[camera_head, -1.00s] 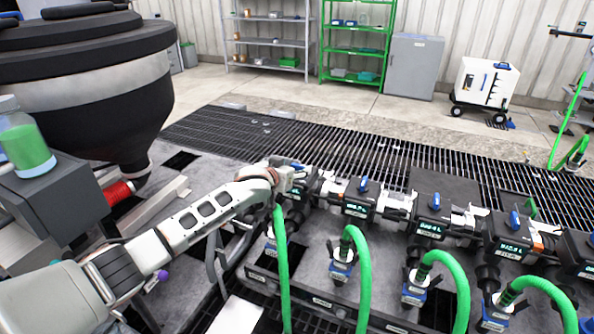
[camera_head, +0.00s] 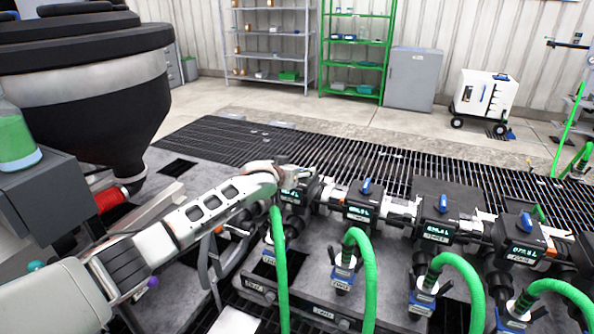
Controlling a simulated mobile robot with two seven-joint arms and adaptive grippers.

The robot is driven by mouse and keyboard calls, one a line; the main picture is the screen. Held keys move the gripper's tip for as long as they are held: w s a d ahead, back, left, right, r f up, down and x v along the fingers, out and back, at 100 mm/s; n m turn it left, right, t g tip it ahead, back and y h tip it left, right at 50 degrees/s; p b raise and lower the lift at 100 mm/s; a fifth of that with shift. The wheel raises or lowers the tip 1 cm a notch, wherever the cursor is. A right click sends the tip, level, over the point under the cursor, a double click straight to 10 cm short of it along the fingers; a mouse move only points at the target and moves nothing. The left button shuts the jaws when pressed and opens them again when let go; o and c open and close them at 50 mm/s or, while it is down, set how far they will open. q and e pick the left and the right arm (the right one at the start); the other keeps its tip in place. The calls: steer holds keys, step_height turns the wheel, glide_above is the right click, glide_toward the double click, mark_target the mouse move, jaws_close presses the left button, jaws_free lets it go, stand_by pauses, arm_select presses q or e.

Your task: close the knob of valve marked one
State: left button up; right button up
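A row of black valve units with blue knobs runs from the middle to the right edge. The leftmost valve unit (camera_head: 292,194) has a lit green display; its label is too small to read. My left arm reaches in from the left, and its gripper (camera_head: 300,174) is at the top of this leftmost valve. The gripper covers the knob there, so I cannot tell whether its fingers are open or shut, or touch the knob. Farther right, the second valve's blue knob (camera_head: 365,186), the third's (camera_head: 443,203) and the fourth's (camera_head: 525,221) stand uncovered. My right gripper is not in view.
Green hoses (camera_head: 280,270) rise in front of the valves, close to my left arm. A large black hopper (camera_head: 90,105) stands at the left. Behind the valves lies open floor grating (camera_head: 235,140), with shelves (camera_head: 268,45) and a grey cabinet (camera_head: 412,78) at the wall.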

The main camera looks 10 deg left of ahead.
arm_select(q)
steer(key=c, duration=1)
steer(key=shift+o, duration=0.2)
steer(key=shift+m+h+p, duration=0.35)
steer(key=shift+m+h, duration=0.05)
steer(key=shift+g+h, duration=0.3)
steer(key=shift+m, duration=0.4)
steer(key=shift+f+m+h+b, duration=0.2)
steer(key=shift+m+h+b, duration=0.1)
steer(key=shift+h+b, duration=0.25)
steer(key=b, duration=0.2)
steer(key=m+g+h+b, duration=0.1)
steer(key=b, duration=0.2)
steer(key=shift+w+a+r+h, duration=0.1)
steer(key=shift+w+a+h, duration=0.15)
steer(key=shift+a, duration=0.05)
steer(key=shift+m+b, duration=0.4)
steer(key=shift+b, duration=0.05)
steer(key=shift+r+h+b, duration=0.1)
steer(key=shift+h+b, duration=0.3)
steer(key=shift+b, duration=0.3)
steer(key=shift+s+r+m+g, duration=0.1)
steer(key=shift+r+m+g, duration=0.2)
steer(key=o, duration=1)
steer(key=shift+o, duration=0.5)
steer(key=shift+f, duration=0.15)
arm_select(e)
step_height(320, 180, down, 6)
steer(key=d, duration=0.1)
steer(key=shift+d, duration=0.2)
